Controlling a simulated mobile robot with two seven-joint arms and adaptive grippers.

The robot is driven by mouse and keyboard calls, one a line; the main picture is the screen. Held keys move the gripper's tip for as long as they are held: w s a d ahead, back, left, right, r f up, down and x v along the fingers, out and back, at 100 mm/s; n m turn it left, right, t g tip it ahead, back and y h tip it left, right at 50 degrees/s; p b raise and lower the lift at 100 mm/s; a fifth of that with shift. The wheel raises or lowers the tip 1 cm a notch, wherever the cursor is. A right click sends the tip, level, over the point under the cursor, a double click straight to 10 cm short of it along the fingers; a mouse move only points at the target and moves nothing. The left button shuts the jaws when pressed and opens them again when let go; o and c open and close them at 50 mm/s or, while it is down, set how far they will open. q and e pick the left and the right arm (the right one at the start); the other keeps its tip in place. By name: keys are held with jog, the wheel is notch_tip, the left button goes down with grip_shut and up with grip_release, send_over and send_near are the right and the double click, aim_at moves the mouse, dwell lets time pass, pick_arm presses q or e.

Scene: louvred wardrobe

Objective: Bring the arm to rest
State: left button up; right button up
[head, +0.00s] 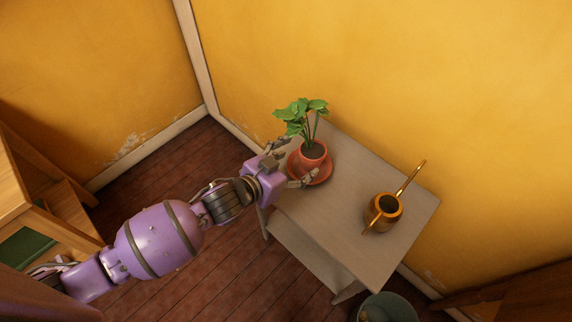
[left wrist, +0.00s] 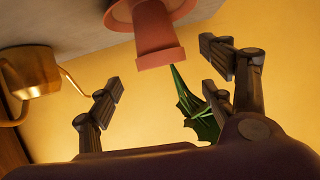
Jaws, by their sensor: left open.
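My left gripper (head: 289,165) is open at the left edge of the grey side table (head: 331,235) in the head view. Its fingers point toward a potted plant, a terracotta pot (head: 313,158) with green leaves (head: 300,116), standing upright on a terracotta saucer (head: 322,172). In the left wrist view the two fingers (left wrist: 168,78) are spread apart, with the pot (left wrist: 155,42) beyond and between them, and nothing is held. In the head view one finger lies close over the saucer; I cannot tell whether it touches. My right gripper is not in view.
A copper watering can (head: 384,212) stands on the table's right part, its spout toward the wall. A bucket (head: 388,308) is on the floor below. Wooden furniture (head: 40,220) stands at the left. Yellow walls close off the back. Red floorboards (head: 165,165) lie open left of the table.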

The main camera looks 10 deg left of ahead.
pick_arm(q)
jog(key=v, duration=0.5)
jog(key=s+a+f+n+g+y+p, duration=0.1)
jog(key=s+a+f+n+y+p, duration=0.1)
jog(key=s, duration=0.7)
jog(key=s+a+f+n+y+p, duration=0.2)
jog(key=s+a, duration=0.4)
jog(key=s, duration=0.4)
jog(key=s+a+f+n+g+y+p, duration=0.1)
jog(key=s+a+f+n+y+p, duration=0.2)
jog(key=s, duration=0.6)
jog(key=shift+a+f+g+p, duration=0.3)
jog(key=shift+a+f+p, duration=0.25)
jog(key=shift+a+p, duration=0.5)
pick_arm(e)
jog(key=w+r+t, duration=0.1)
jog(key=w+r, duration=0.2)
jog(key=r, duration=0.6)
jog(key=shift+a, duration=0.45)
pick_arm(q)
jog(key=shift+s, duration=0.15)
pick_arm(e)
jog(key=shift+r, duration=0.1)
